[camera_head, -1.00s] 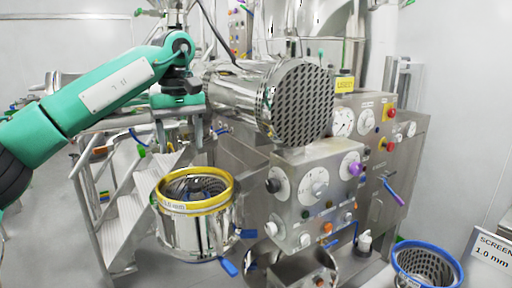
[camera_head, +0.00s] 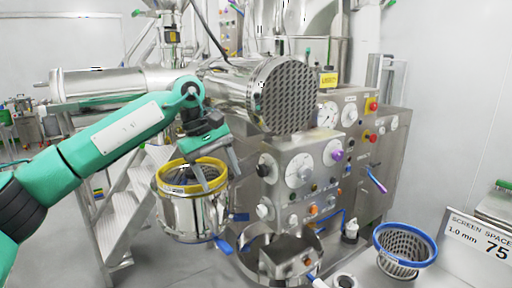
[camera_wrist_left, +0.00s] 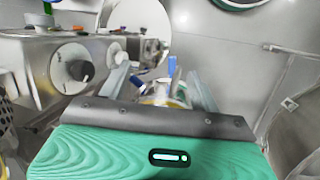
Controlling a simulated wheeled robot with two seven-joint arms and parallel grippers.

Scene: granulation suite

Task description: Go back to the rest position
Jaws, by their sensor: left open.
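My left gripper (camera_head: 219,180) hangs at the end of the green arm. Its two grey fingers point down and stand apart, with nothing seen between them. In the head view the fingers overlap the yellow-rimmed steel drum (camera_head: 178,215); I cannot tell the gap between them. In the left wrist view the spread fingers (camera_wrist_left: 160,92) show beyond the green housing, and a blurred yellow patch lies behind them. My right gripper is not in view.
A perforated steel cylinder (camera_head: 288,95) is beside the arm, above a control box (camera_head: 300,172) with dials. Steps (camera_head: 118,218) stand left. Floor shows at lower left.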

